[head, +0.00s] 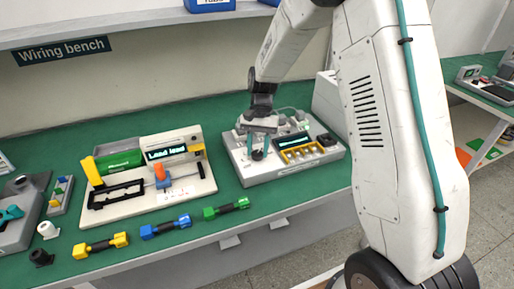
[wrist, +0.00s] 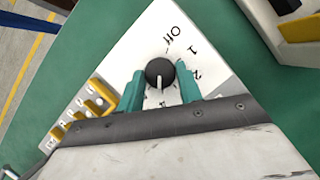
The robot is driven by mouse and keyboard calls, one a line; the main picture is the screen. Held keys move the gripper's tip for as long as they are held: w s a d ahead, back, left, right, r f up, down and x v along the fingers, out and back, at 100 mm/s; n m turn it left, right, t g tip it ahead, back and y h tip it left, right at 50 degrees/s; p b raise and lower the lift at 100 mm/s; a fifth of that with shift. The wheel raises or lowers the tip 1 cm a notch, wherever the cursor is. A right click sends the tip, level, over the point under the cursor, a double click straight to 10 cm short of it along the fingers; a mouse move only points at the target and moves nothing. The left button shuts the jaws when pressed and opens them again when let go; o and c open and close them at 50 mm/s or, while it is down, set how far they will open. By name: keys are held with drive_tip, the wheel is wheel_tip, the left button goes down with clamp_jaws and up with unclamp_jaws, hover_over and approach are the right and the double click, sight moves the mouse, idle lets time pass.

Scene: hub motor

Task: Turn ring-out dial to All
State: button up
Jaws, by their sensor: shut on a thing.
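The ring-out dial is a round black knob (wrist: 160,71) with a white pointer mark, on a white panel in the wrist view. The printed marks Off, 1 and 2 run down its right side; another mark below the knob is partly hidden by my gripper. The pointer faces down in the picture, toward that partly hidden mark. My gripper (wrist: 159,77) has one teal finger on each side of the knob and is shut on it. In the head view my gripper (head: 257,152) is over the left part of the grey tester box (head: 261,179), hiding the dial.
The tester box also carries a small display and a yellow-framed row of switches (head: 299,151). To its left stands a cream test fixture (head: 204,184) reading "Lead lead". Green (head: 226,208), blue (head: 165,227) and yellow (head: 101,246) leads lie along the green bench front.

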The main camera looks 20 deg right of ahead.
drive_tip(key=m+t, duration=0.1)
drive_tip(key=m, duration=0.2)
drive_tip(key=m+t+y, duration=0.1)
drive_tip(key=m, duration=0.2)
drive_tip(key=shift+s+d+y, duration=0.15)
drive_tip(key=shift+d+y, duration=0.05)
drive_tip(key=shift+y, duration=0.1)
drive_tip(key=shift+m, duration=0.4)
drive_tip(key=o, duration=1)
drive_tip(key=shift+v, duration=3.9)
